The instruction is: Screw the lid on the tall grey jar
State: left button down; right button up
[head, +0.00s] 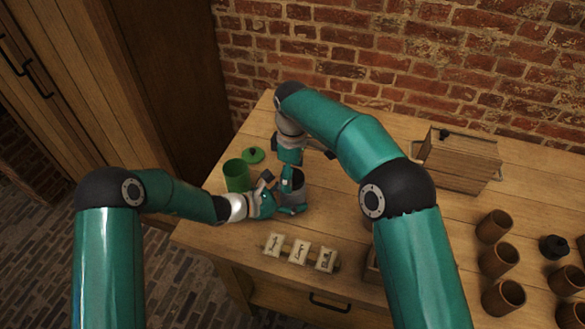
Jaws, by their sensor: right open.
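The tall grey jar (301,194) stands on the wooden table, mostly hidden behind my two grippers. My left gripper (284,204) reaches in from the left, low beside the jar. Whether its fingers are closed on the jar is not clear. My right gripper (291,181) points down from above, over or right by the jar, with its jaws open; its fingertips are hard to make out. I cannot see a lid for the grey jar; if one is there, the grippers hide it.
A green jar (236,175) stands left of the grippers, with a green knobbed lid (253,154) behind it. A wooden box (457,160) is at the back right. Several brown cups (494,226) and a black object (553,247) stand at right.

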jog(key=c, duration=1.2)
jog(key=m, duration=0.6)
jog(key=shift+c, duration=0.2)
jog(key=o, duration=1.2)
jog(key=shift+o, duration=0.5)
jog(key=shift+a, duration=0.1)
jog(key=shift+s, duration=0.1)
